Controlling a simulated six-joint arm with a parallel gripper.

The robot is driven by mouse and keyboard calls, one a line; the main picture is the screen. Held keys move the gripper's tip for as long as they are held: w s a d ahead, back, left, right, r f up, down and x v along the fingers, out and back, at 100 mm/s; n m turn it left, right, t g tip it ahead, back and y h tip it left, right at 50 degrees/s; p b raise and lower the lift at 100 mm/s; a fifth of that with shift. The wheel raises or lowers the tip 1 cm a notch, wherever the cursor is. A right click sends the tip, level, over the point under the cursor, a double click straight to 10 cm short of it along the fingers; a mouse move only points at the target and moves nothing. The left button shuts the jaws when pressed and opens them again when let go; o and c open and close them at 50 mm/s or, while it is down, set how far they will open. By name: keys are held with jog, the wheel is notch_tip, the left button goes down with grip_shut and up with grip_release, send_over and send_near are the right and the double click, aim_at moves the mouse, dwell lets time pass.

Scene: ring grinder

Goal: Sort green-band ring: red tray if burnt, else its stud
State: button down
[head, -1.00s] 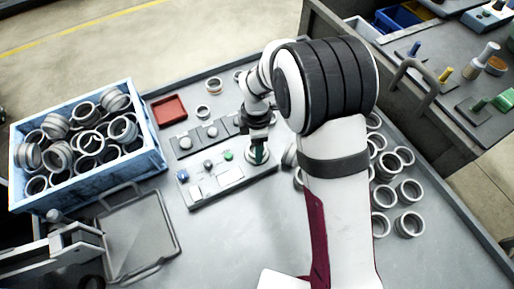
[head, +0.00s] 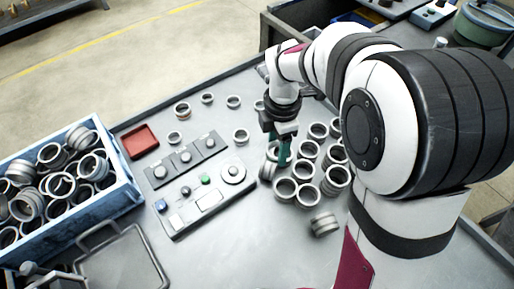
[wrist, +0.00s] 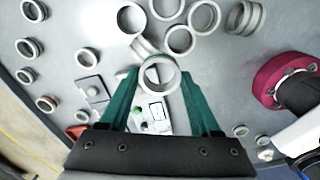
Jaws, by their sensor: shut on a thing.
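My gripper (head: 282,158) with green fingers is low at the left edge of a cluster of loose rings. In the wrist view my gripper (wrist: 160,90) is shut on a grey metal ring (wrist: 160,75). The red tray (head: 139,141) looks empty at the far left. Dark plates with studs (head: 185,157) stand in a row, with no rings seen on them. The grey panel (head: 208,199) carries a blue and a green button, a pale screen and a round disc (head: 233,173).
Several loose rings (head: 308,149) crowd the right of the table. More stand spaced out near its far edge (head: 207,98). A blue bin (head: 118,195) full of rings is at the left, with an empty grey tray (head: 125,262) in front. The front middle is clear.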

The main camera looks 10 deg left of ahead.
jog(key=w+a+f+n, duration=0.3)
jog(key=w+a, duration=0.2)
jog(key=a, duration=0.6)
jog(key=n, duration=0.3)
send_over(186, 156)
notch_tip(186, 156, down, 6)
jog(key=shift+s+d+r, duration=0.1)
jog(key=shift+r, duration=0.05)
jog(key=shift+a+f, duration=0.2)
jog(key=shift+f, duration=2.35)
grip_release()
